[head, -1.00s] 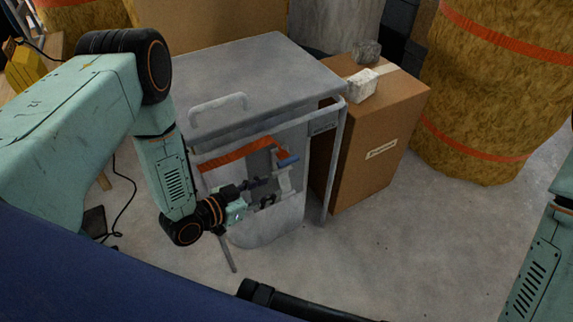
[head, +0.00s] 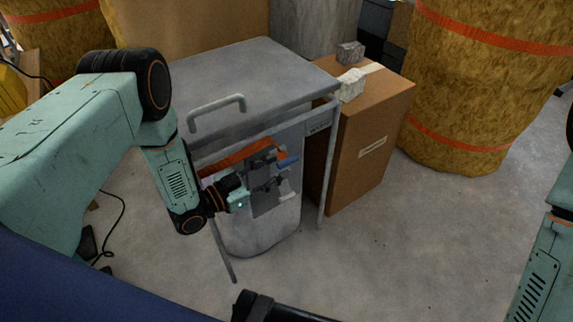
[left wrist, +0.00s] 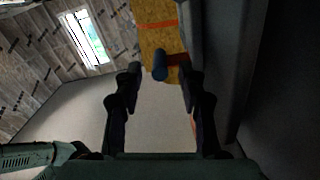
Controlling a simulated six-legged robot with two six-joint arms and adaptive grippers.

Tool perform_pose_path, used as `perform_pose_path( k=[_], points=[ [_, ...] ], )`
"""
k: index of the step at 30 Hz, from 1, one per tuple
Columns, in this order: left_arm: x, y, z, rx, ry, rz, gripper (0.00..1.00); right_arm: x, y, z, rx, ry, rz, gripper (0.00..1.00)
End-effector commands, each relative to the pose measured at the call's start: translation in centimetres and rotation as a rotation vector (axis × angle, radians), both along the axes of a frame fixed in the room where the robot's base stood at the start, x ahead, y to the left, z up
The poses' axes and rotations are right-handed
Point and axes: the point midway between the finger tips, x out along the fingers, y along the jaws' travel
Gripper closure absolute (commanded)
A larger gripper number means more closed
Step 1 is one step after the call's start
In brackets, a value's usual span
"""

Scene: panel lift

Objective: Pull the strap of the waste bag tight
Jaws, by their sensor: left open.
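The grey waste bag (head: 262,232) hangs in a grey metal frame under a flat lid (head: 255,75). An orange strap (head: 238,157) runs across its upper front and ends at a blue handle (head: 289,160). My left gripper (head: 282,169) is open in front of the bag, with its fingers close to the handle. In the left wrist view the blue handle (left wrist: 160,66) shows between the two fingertips, with gaps on both sides. A bit of orange strap (left wrist: 178,60) shows to its right. Contact cannot be told. My right gripper is out of view; only its arm shows at the right edge.
The floor (head: 420,240) at front right is clear.

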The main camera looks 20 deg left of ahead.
Motion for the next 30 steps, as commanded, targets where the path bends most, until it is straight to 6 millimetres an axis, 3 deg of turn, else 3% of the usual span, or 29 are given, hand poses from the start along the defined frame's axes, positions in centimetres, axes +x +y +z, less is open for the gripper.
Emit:
perform_pose_path(
  k=[9, 20, 30],
  points=[
    [3.2, -2.5, -0.2, 0.001, 0.000, -0.003, 0.60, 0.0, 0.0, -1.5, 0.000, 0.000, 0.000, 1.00],
    [3.5, -2.7, 0.0, 0.000, 0.002, -0.003, 0.60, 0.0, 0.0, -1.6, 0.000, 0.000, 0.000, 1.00],
    [3.4, -2.7, -0.1, 0.000, 0.002, -0.003, 0.89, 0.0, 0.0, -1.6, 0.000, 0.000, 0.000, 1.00]
  ],
)
